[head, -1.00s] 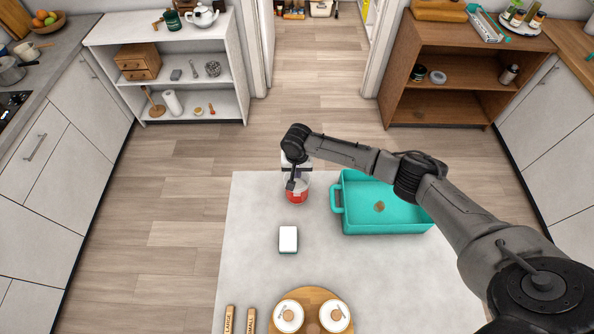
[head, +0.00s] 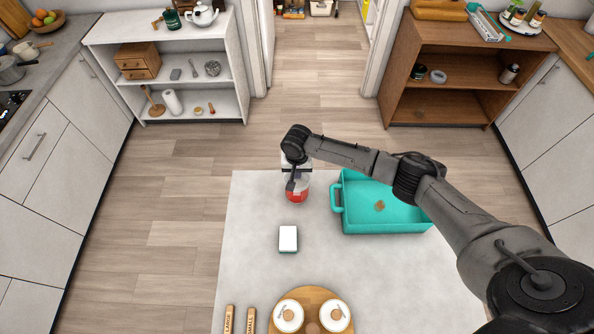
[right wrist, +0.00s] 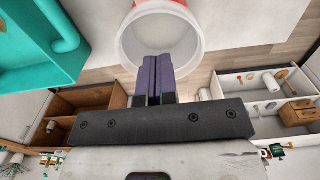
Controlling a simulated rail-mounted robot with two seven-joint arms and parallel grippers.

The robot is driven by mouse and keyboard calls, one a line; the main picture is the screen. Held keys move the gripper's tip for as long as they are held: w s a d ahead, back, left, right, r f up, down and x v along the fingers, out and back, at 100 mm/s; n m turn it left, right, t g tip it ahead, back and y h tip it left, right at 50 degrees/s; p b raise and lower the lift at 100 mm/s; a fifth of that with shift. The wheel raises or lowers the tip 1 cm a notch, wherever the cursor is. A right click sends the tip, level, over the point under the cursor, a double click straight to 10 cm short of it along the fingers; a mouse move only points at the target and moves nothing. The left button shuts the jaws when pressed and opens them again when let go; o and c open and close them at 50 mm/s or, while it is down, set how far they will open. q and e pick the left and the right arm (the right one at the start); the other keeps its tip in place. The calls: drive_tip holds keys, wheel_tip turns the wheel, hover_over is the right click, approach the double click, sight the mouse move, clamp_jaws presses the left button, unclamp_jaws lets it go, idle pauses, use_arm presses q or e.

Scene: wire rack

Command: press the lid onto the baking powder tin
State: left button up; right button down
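The baking powder tin (head: 298,196) stands upright near the back edge of the pale mat, red on its side. In the right wrist view its round pale top (right wrist: 160,30) shows a white rim around a grey middle. I cannot tell for sure whether that middle is the lid or how it is seated. My right gripper (head: 291,186) points down over the tin. In the right wrist view its two purple fingers (right wrist: 158,62) lie side by side, shut with nothing between them, over the tin's top. Whether the tips touch is unclear. My left gripper is not in view.
A teal tray (head: 345,222) stands just right of the tin. A white block-like item (head: 288,239) lies in front of it. A round wooden board (head: 312,296) with two white-topped jars and two wooden labels (head: 229,320) are at the mat's front. The mat's left side is clear.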

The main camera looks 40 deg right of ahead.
drive_tip(key=shift+f, duration=0.55)
drive_tip(key=shift+f+b, duration=0.4)
drive_tip(key=shift+f, duration=0.2)
drive_tip(key=shift+r, duration=0.1)
wheel_tip(320, 180, up, 2)
drive_tip(key=p, duration=0.2)
drive_tip(key=shift+p, duration=0.4)
wheel_tip(320, 180, up, 4)
drive_tip(key=p, duration=0.4)
drive_tip(key=shift+p, duration=0.4)
